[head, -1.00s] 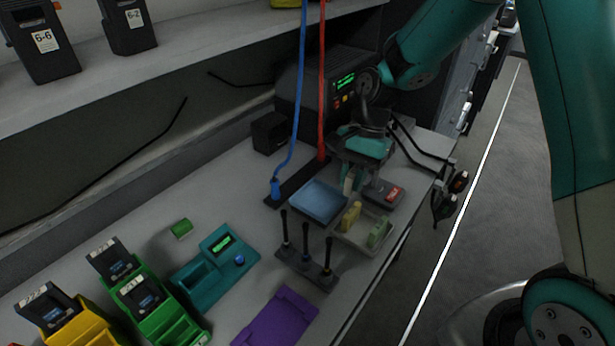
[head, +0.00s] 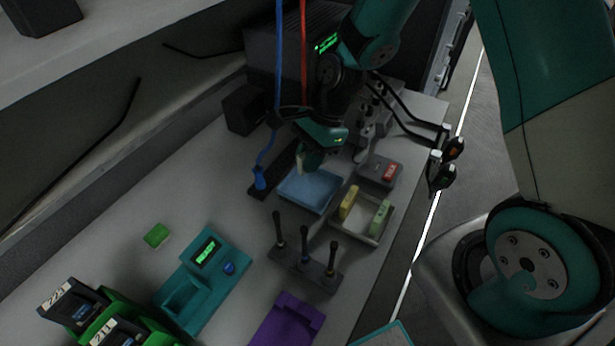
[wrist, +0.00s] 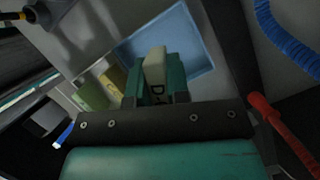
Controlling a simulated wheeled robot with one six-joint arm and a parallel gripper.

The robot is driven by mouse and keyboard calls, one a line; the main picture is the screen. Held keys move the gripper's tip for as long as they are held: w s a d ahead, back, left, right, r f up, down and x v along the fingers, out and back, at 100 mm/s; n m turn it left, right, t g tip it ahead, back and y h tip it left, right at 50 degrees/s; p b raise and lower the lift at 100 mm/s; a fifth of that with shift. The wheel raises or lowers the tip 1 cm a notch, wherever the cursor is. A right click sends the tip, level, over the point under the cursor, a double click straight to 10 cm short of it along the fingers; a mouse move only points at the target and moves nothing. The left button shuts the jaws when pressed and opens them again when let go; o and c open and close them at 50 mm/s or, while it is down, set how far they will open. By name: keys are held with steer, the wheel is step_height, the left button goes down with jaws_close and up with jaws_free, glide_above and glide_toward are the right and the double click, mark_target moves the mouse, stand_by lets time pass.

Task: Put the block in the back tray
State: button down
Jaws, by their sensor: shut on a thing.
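My gripper (head: 312,160) is shut on a pale block, seen between the teal fingers in the wrist view (wrist: 155,72). The block has a dark marking on its near face. In the head view the block is mostly hidden by the fingers. An empty blue tray (head: 308,191) lies on the bench, and my gripper is above its far edge. The blue tray (wrist: 200,45) also shows behind the block in the wrist view. I cannot tell the height of the block above it. A pale grey tray (head: 362,228) beside it holds a yellow block and a green block.
A rack with several dark upright tools (head: 305,262) stands in front of the trays. Blue and red cables (head: 277,100) hang just left of my gripper. A small grey box with a red button (head: 380,170) sits to the right. A teal device (head: 203,278) lies at front left.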

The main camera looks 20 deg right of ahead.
mark_target(303, 191)
steer(key=shift+f, duration=3.05)
steer(key=shift+f, duration=0.15)
steer(key=c, duration=1.1)
jaws_free()
steer(key=shift+n, duration=0.4)
steer(key=v, duration=0.8)
steer(key=a+v, duration=0.1)
steer(key=v, duration=0.3)
steer(key=shift+s+d+r, duration=0.15)
steer(key=shift+d+r, duration=0.05)
steer(key=shift+r, duration=0.35)
steer(key=s+a+r+n, duration=0.4)
steer(key=s+r+n, duration=0.3)
steer(key=s+n, duration=0.2)
steer(key=s+a+r+n+t, duration=0.1)
steer(key=s+a+r+n, duration=0.3)
steer(key=s+r+n, duration=0.3)
steer(key=s+n, duration=0.3)
steer(key=n, duration=0.2)
steer(key=shift+r+n+b, duration=0.15)
steer(key=shift+n+b, duration=0.15)
steer(key=shift+n, duration=0.1)
